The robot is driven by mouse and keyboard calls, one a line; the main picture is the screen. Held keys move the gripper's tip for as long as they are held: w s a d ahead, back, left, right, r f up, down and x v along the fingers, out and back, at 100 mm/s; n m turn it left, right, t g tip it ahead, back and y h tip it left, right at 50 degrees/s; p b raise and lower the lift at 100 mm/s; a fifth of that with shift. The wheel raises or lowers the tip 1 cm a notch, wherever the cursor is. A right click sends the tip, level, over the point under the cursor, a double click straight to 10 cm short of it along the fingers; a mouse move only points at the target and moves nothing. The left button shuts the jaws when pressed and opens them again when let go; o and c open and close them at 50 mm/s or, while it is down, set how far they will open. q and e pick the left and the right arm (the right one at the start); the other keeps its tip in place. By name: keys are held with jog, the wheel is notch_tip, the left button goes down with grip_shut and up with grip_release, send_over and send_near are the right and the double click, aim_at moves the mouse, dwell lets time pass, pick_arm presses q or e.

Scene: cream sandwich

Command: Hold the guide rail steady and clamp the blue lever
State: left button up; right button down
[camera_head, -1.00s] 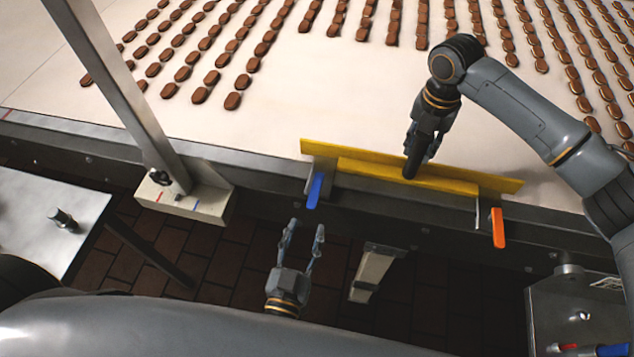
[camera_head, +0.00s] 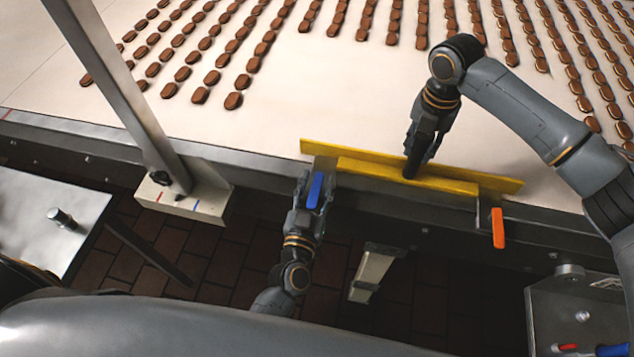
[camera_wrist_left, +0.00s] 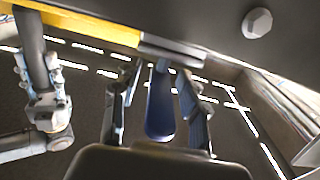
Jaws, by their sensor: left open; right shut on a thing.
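The yellow guide rail (camera_head: 420,178) lies along the near edge of the conveyor. My right gripper (camera_head: 411,172) is shut on the rail near its middle, from above. The blue lever (camera_head: 315,190) hangs at the rail's left end, below the conveyor edge. My left gripper (camera_head: 313,188) is open, with its fingers on either side of the lever. In the left wrist view the blue lever (camera_wrist_left: 159,105) sits between the two open fingers (camera_wrist_left: 152,85), with gaps visible on both sides. An orange lever (camera_head: 498,228) hangs at the rail's right end.
The pale conveyor belt (camera_head: 290,100) carries rows of brown biscuits. A slanted metal post (camera_head: 120,90) stands on a light block (camera_head: 185,196) left of my left gripper. A metal table (camera_head: 45,220) is at the left, and a metal box (camera_head: 585,310) at the lower right.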

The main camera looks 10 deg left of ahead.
pick_arm(q)
grip_shut()
jog(key=shift+a+m+h, duration=0.1)
jog(key=shift+m+h, duration=0.3)
jog(key=shift+h, duration=0.2)
jog(key=m+g+h, duration=0.1)
jog(key=m+h, duration=0.1)
jog(key=m+g+h, duration=0.1)
jog(key=m+h, duration=0.1)
jog(key=h, duration=0.1)
jog(key=a+m+h, duration=0.1)
jog(key=h, duration=0.2)
jog(key=shift+w+r+m+g, duration=0.15)
jog(key=shift+w+m+g, duration=0.1)
jog(key=shift+m+g, duration=0.15)
jog(key=m+g+h, duration=0.1)
jog(key=h, duration=0.1)
jog(key=m+g+h, duration=0.2)
jog(key=shift+w+a, duration=0.2)
jog(key=shift+w+m+g+h, duration=0.15)
jog(key=shift+m+g+h, duration=1.05)
jog(key=shift+g, duration=0.5)
